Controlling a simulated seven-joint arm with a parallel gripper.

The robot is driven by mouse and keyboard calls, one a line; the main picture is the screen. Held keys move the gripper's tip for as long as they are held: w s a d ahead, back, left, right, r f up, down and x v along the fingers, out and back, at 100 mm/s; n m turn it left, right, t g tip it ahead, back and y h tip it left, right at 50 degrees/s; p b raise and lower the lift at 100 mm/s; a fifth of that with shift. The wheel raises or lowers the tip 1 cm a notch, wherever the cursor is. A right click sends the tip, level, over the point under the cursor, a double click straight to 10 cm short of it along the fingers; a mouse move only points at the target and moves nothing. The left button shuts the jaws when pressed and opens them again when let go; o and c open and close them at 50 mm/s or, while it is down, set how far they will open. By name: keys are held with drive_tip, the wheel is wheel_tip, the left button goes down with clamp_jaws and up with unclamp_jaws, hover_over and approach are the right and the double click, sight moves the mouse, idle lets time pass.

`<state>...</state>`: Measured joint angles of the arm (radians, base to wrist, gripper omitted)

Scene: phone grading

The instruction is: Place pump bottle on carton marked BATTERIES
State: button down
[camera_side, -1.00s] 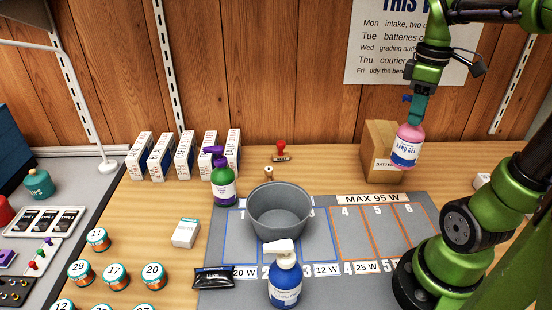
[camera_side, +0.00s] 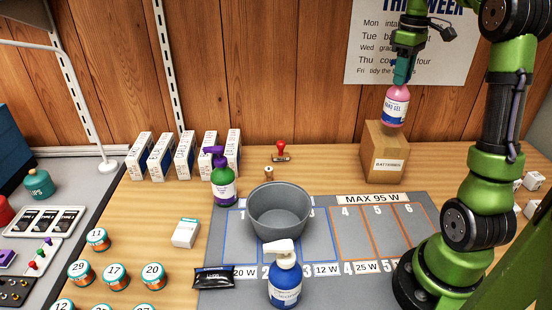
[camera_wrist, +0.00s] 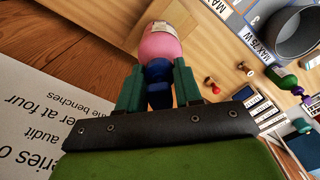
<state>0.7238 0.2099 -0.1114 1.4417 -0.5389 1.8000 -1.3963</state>
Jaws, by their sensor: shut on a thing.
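The pink pump bottle (camera_side: 395,106) with a blue pump head and a HAND GEL label is upright in my gripper (camera_side: 402,78), whose fingers are shut around the pump head. In the side view its base meets or overlaps the top of the brown carton marked BATTERIES (camera_side: 386,156); I cannot tell whether it touches. In the wrist view the pink bottle (camera_wrist: 162,42) sits between the fingers of my gripper (camera_wrist: 158,88), with part of the carton's top likely hidden behind it.
A purple-topped bottle (camera_side: 222,178) and a blue bottle with a white pump (camera_side: 284,278) stand near a grey bowl (camera_side: 279,212). A red-handled stamp (camera_side: 281,150) is left of the carton. White boxes (camera_side: 160,160) line the back. Small white cubes (camera_side: 533,181) lie at right.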

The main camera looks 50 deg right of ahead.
sight(397, 94)
drive_tip(key=shift+w+d+f, duration=0.15)
drive_tip(key=shift+f, duration=0.75)
drive_tip(key=shift+w+d+f, duration=0.15)
drive_tip(key=shift+f, duration=0.85)
drive_tip(key=c, duration=0.8)
unclamp_jaws()
drive_tip(key=shift+f, duration=0.1)
drive_tip(key=shift+o, duration=0.2)
